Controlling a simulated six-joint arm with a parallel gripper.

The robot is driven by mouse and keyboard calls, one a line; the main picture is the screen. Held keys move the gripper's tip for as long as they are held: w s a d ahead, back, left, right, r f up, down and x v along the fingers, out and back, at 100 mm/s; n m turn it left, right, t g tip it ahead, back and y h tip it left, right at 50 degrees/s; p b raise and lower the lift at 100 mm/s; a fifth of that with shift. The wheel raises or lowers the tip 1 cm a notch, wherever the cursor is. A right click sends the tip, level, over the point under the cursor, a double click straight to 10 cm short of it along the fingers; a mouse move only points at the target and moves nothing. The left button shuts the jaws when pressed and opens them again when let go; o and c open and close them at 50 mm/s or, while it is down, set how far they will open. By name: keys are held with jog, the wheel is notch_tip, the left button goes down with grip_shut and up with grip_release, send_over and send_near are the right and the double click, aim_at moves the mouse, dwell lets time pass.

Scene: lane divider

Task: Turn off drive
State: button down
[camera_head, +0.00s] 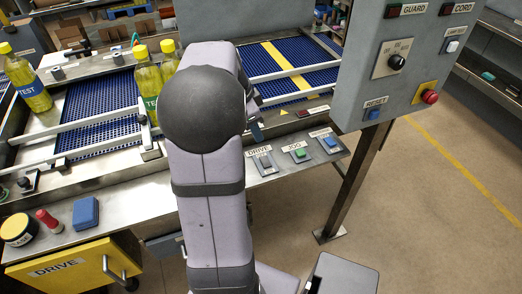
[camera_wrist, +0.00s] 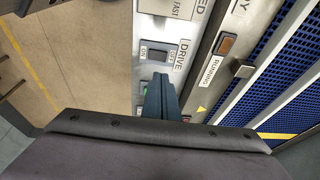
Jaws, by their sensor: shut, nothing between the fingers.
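The DRIVE switch (camera_head: 264,161) sits on the sloped front panel of the conveyor. In the wrist view the DRIVE switch (camera_wrist: 157,55) is a dark rocker between ON and OFF marks; I cannot tell which way it is tipped. My gripper (camera_head: 257,132) is in front of the conveyor, above and behind the switch in the head view, partly hidden by my arm. In the wrist view its shut, empty fingers (camera_wrist: 160,77) end just beside the DRIVE plate and partly cover a green button (camera_wrist: 146,88). I cannot tell whether they touch the panel.
A green JOG button (camera_head: 299,153) and another switch (camera_head: 331,141) lie right of DRIVE. The RUNNING lamp (camera_wrist: 226,45) looks dull orange-brown. A grey control box (camera_head: 430,60) stands at the right. Yellow bottles (camera_head: 147,85) stand by the blue conveyor belt (camera_head: 95,108).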

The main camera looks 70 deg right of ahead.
jog(key=p, duration=0.2)
send_over(264, 158)
jog(key=a, duration=0.1)
jog(key=f, duration=0.8)
jog(key=shift+w+a+f, duration=0.1)
jog(key=shift+w, duration=0.1)
jog(key=shift+w+f+p, duration=0.1)
jog(key=shift+f+p, duration=0.2)
jog(key=shift+f, duration=0.55)
